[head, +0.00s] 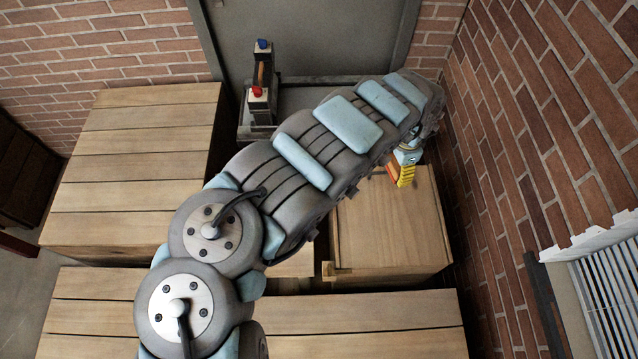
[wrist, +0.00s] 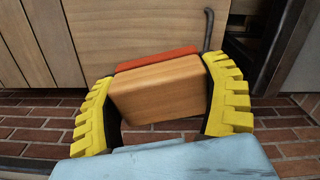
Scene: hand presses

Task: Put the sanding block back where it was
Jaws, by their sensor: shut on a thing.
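The sanding block (wrist: 158,92) is a light wooden block with a red-orange layer along its far side. It sits between the two yellow ridged fingers of my gripper (wrist: 166,105) in the wrist view, with a finger against each end. In the head view my gripper (head: 402,174) is at the end of my arm, over the right-hand wooden box (head: 395,230). My arm covers part of that area, and I cannot make out the block clearly there. I cannot tell from these views how high the block is above the box.
A dark press-like device (head: 262,100) with blue and red knobs stands on a grey surface (head: 310,98) by the door. A large wooden box (head: 140,150) is at the left, and another wooden top (head: 370,315) is in front. A brick wall (head: 520,150) rises close on the right.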

